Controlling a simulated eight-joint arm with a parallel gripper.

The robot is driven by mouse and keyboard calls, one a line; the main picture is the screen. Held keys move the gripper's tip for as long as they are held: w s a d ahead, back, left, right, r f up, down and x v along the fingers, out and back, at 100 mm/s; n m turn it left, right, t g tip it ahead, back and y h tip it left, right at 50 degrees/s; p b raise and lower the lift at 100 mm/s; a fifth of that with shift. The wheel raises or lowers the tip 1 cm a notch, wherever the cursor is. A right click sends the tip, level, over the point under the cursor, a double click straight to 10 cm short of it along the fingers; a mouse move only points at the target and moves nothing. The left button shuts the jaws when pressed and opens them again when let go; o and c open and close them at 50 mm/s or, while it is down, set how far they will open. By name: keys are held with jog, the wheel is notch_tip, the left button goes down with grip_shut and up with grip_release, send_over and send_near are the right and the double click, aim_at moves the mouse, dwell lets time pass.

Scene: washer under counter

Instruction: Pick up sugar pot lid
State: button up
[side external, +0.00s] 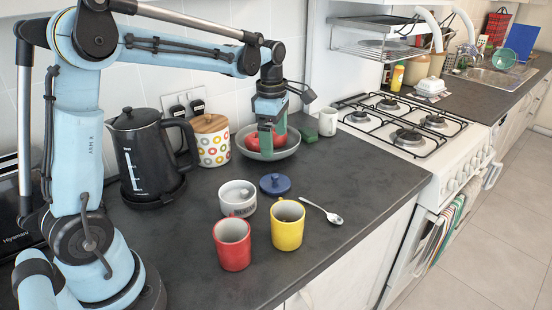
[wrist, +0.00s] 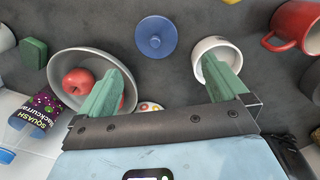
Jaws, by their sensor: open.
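The blue round lid with a small centre knob (side external: 275,184) lies flat on the dark counter beside the white sugar pot (side external: 238,200). In the wrist view the lid (wrist: 156,37) is beyond the fingertips, between them sideways, with nothing covering it. The white pot (wrist: 200,48) is partly hidden behind the right finger there. My gripper (side external: 271,143) is open and empty, its green fingers above the grey fruit bowl, behind the lid in the side view. It also shows in the wrist view (wrist: 164,72), apart from the lid.
The grey bowl (side external: 281,151) holds red apples. A red mug (side external: 232,247), a yellow mug (side external: 288,228) and a spoon (side external: 322,211) are near the lid. A black kettle (side external: 148,165) and dotted jar (side external: 213,150) stand at the back. Bare counter lies right of the lid.

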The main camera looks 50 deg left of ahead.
aim_at(275, 175)
jog(key=f, duration=0.4)
jog(key=f+n, duration=0.1)
jog(key=f, duration=0.4)
jog(key=w+a+f+n, duration=0.1)
jog(key=f, duration=0.3)
jog(key=shift+w+a+f+g, duration=0.1)
jog(key=shift+f+g, duration=0.05)
jog(key=shift+g, duration=0.15)
jog(key=c, duration=0.7)
